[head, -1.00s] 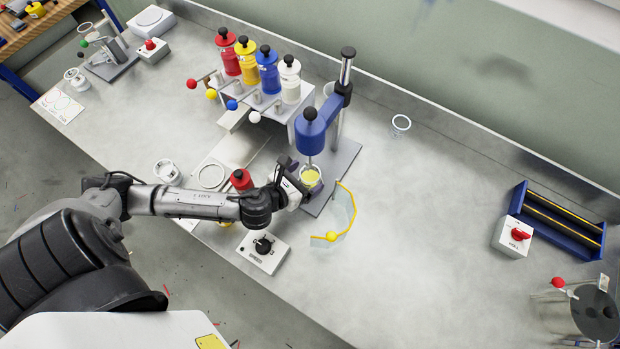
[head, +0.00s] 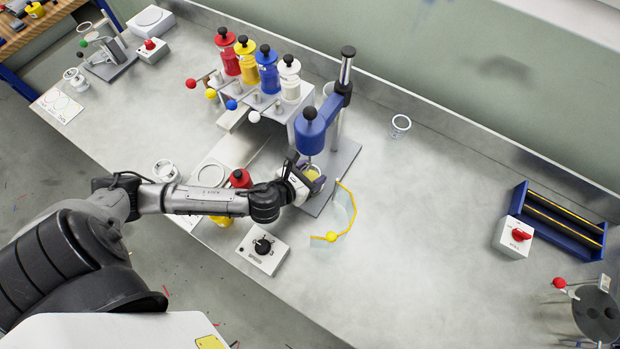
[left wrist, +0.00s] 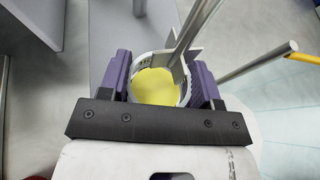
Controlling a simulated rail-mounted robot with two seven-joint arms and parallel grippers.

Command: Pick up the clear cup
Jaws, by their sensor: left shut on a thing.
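The clear cup (head: 313,174) with yellow contents stands under the blue stirrer head (head: 310,130) on its grey base plate. In the left wrist view the cup (left wrist: 155,88) sits between the two purple fingers, and a metal shaft (left wrist: 190,40) reaches down into it. My left gripper (head: 306,178) is shut on the cup, with a finger on each side of it. In the left wrist view the left gripper (left wrist: 160,85) hides the cup's near side. My right gripper is not in view.
A yellow-edged clear guard (head: 345,215) stands right of the base plate. Red, yellow, blue and white bottles (head: 290,80) stand on a rack behind. A control box with a black knob (head: 262,250) lies in front. The table to the right is largely clear.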

